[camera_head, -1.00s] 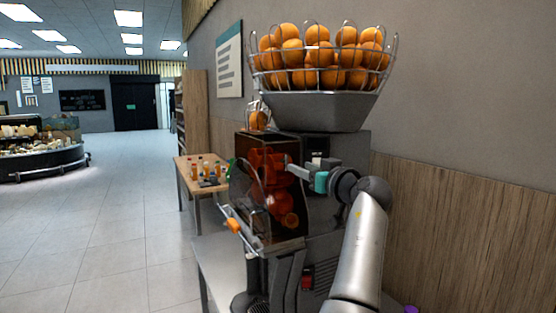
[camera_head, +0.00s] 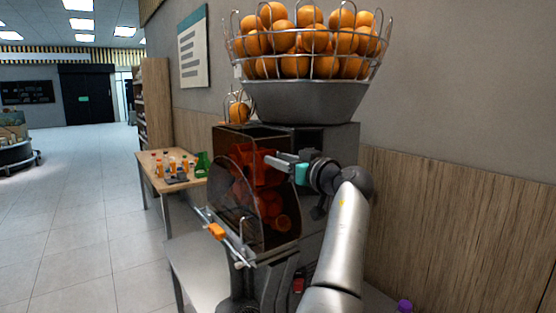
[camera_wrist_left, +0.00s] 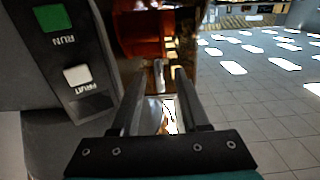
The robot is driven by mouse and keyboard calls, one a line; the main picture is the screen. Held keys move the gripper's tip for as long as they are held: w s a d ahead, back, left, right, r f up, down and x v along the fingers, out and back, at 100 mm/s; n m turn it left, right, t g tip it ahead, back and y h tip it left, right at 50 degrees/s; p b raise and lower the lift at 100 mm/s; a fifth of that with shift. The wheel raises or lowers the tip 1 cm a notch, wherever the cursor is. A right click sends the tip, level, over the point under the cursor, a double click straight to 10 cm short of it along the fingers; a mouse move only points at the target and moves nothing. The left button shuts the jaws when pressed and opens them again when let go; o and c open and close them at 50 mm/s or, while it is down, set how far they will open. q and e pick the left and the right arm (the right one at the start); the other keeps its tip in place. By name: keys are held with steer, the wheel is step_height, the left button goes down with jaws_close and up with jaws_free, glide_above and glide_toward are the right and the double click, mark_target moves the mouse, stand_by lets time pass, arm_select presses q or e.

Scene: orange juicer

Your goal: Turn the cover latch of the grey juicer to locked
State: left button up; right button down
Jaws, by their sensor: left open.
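The grey juicer (camera_head: 330,140) stands in the middle of the head view, with a dark see-through front cover (camera_head: 232,205) over red-orange pressing parts. My left gripper (camera_head: 272,160) reaches across the upper part of the juicer's front from the right. In the left wrist view, its two fingers (camera_wrist_left: 153,85) are apart, with nothing clearly held. A small pale upright piece (camera_wrist_left: 158,75) shows beyond and between the fingertips; I cannot tell if it is the cover latch or touches a finger. The latch's position cannot be read. My right gripper is not in view.
A wire basket of oranges (camera_head: 305,40) tops the juicer. An orange-coloured part (camera_head: 216,231) sits on a metal bar at its lower front. RUN (camera_wrist_left: 52,17) and FRUIT (camera_wrist_left: 77,75) buttons are beside my fingers. A wooden table (camera_head: 160,180) with small bottles stands behind; open floor lies left.

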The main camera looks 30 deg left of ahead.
arm_select(q)
steer(key=shift+d, duration=0.1)
steer(key=shift+c, duration=0.3)
jaws_close()
